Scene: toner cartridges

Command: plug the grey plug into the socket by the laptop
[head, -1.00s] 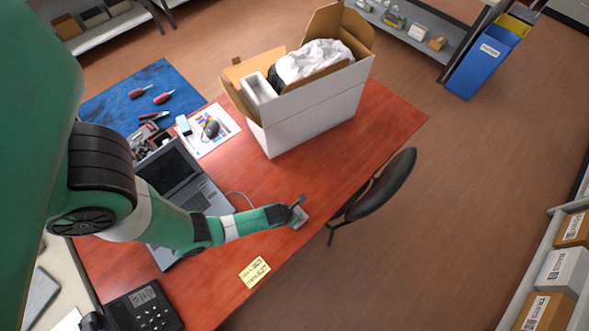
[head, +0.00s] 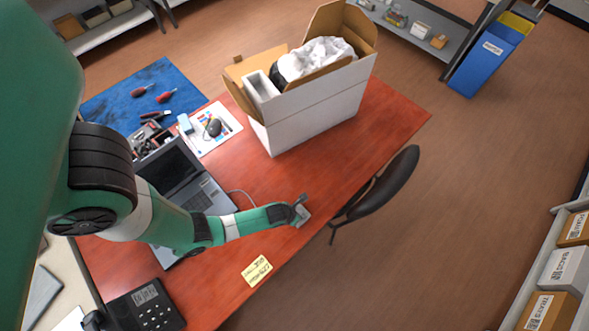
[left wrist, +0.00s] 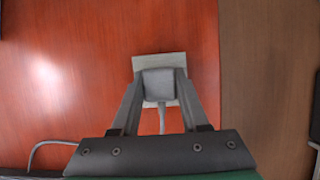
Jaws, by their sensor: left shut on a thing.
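My left gripper (head: 301,205) is over the right edge of the red desk, shut on the grey plug. In the left wrist view the grey plug (left wrist: 158,84) sits between the two fingers (left wrist: 157,92), with its cable running back toward the wrist. Directly beneath or behind it is the pale square socket plate (left wrist: 160,64), partly covered by the plug. The socket also shows under the gripper in the head view (head: 303,218). I cannot tell whether the plug is inserted or just above the plate. The open laptop (head: 205,192) is left of the gripper. My right gripper is not in view.
A white open carton (head: 312,120) stands at the back of the desk. A black chair (head: 385,187) is right of the socket. A desk phone (head: 145,308) and yellow notes (head: 257,270) lie at the front. Desk between carton and gripper is clear.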

